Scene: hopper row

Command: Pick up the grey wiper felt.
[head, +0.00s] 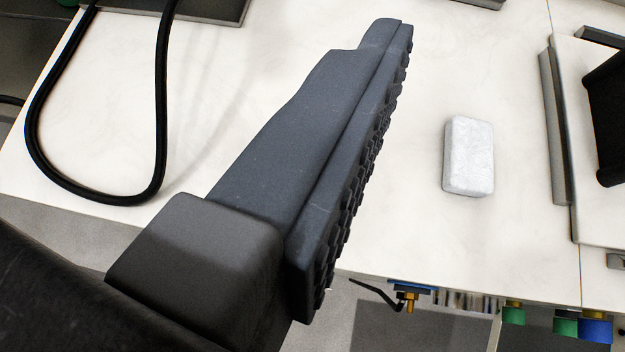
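The wiper felt (468,157) is a small, pale grey, nearly white block with rounded edges. It lies on the white tabletop, right of centre in the head view, and is fully visible. One dark finger of my gripper (385,65) reaches up across the middle of the view, left of the felt in the picture. Its ridged pad faces right with nothing against it, so my gripper is open. The other finger is out of view. The felt is apart from the visible finger.
A black cable (160,110) loops over the table at left. A light panel with a grey rail (555,125) and black part (608,115) stands at right. Blue and green fittings (595,328) sit below the table's lower edge. The tabletop around the felt is clear.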

